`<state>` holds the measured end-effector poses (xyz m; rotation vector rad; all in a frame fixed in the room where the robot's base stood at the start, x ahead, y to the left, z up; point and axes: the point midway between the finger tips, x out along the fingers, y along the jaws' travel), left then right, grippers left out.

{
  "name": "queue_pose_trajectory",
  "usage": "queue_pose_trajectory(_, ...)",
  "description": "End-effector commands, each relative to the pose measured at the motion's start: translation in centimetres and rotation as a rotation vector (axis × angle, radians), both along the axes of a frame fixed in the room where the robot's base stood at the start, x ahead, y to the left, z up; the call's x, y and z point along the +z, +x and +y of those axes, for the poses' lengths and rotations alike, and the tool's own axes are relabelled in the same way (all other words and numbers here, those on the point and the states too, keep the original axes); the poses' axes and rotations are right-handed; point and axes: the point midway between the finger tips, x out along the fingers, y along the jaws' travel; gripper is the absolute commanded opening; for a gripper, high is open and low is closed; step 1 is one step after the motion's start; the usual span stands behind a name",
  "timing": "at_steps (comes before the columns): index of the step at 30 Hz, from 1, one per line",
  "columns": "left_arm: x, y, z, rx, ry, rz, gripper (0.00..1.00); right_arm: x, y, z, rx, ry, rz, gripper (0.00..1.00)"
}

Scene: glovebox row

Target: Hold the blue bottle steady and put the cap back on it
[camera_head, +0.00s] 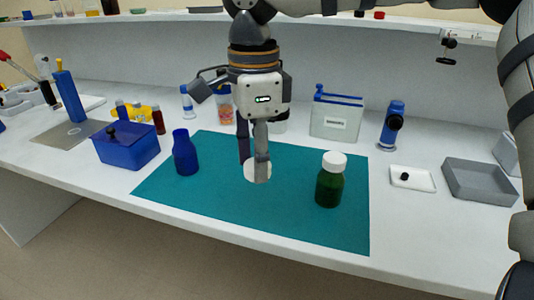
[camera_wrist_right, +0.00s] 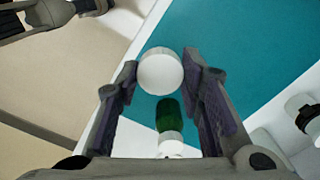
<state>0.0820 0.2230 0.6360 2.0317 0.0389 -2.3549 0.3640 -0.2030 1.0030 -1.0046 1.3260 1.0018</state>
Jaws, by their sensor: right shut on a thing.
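The blue bottle (camera_head: 185,155) stands upright on the left part of the teal mat (camera_head: 300,225), with no cap on its neck. My right gripper (camera_head: 256,158) is shut on a round white cap (camera_head: 257,173). The cap is above the mat, to the right of the blue bottle and apart from it. In the right wrist view the cap (camera_wrist_right: 160,71) sits between the fingertips of the right gripper (camera_wrist_right: 165,85). The blue bottle is not seen in that view. My left gripper is not clearly in view.
A green bottle (camera_head: 329,185) with its own white cap stands on the mat's right part. A blue box (camera_head: 126,148) is left of the mat. A white tray (camera_head: 412,178) and a grey tray (camera_head: 480,182) lie at right. The mat's front is clear.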

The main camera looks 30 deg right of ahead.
Motion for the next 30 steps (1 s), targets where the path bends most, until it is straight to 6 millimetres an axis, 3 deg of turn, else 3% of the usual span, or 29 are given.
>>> queue_pose_trajectory(7, 0.5, 0.6, 0.0, 0.000, 0.000, -0.023, 0.68, 1.2, -2.1, 1.8, -0.001, 0.000, -0.001, 0.24)
queue_pose_trajectory(21, 0.5, 0.6, 0.0, 0.000, 0.000, -0.022, 0.69, 1.1, -2.3, 2.0, 0.019, 0.000, 0.003, 0.24)
queue_pose_trajectory(25, 0.5, 0.6, 0.0, 0.000, 0.000, -0.022, 0.69, -0.4, -2.0, 2.0, 0.231, -0.003, 0.006, 0.24)
queue_pose_trajectory(30, 0.5, 0.6, 0.0, 0.000, 0.000, -0.022, 0.69, -3.7, -1.4, 2.1, 0.762, -0.008, 0.011, 0.24)
